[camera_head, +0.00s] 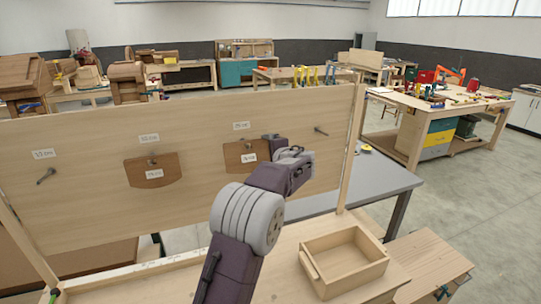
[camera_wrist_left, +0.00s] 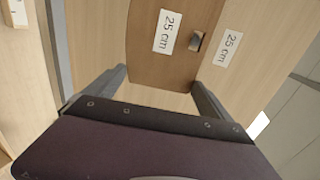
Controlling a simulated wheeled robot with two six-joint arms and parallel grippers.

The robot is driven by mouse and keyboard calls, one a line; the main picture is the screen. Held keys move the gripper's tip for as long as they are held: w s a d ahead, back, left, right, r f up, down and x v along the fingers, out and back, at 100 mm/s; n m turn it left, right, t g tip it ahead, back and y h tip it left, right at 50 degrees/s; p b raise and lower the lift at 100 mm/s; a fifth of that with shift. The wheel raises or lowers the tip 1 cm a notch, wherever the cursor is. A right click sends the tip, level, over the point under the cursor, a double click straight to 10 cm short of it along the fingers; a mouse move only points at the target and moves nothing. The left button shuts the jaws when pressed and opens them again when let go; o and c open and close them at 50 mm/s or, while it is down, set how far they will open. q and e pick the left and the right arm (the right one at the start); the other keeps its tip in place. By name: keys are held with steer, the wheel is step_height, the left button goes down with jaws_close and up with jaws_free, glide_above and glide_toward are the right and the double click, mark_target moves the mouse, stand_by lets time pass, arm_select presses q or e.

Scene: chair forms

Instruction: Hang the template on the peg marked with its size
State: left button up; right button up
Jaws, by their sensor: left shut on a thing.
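A brown wooden template (camera_head: 240,156) with a 25 cm label lies against the upright wooden board (camera_head: 85,134), just under the board's 25 cm label (camera_head: 241,125). It also shows in the left wrist view (camera_wrist_left: 165,62), where a peg (camera_wrist_left: 196,40) appears to come through near its edge by the board's 25 cm label (camera_wrist_left: 229,47). My left gripper (camera_head: 268,148) is shut on this template at its right side; its two fingers show in the left wrist view (camera_wrist_left: 160,86). My right gripper is in neither view.
Another brown template (camera_head: 153,171) hangs at a peg left of centre. Bare pegs stick out at the far left (camera_head: 46,175) and far right (camera_head: 320,131). An open wooden tray (camera_head: 343,262) sits on the bench in front. A grey table (camera_head: 385,180) stands behind.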

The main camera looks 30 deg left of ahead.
arm_select(q)
steer(key=shift+w+a, duration=0.15)
steer(key=shift+a, duration=0.05)
steer(key=shift+f, duration=0.15)
stand_by(0.7)
steer(key=shift+r, duration=0.2)
stand_by(0.6)
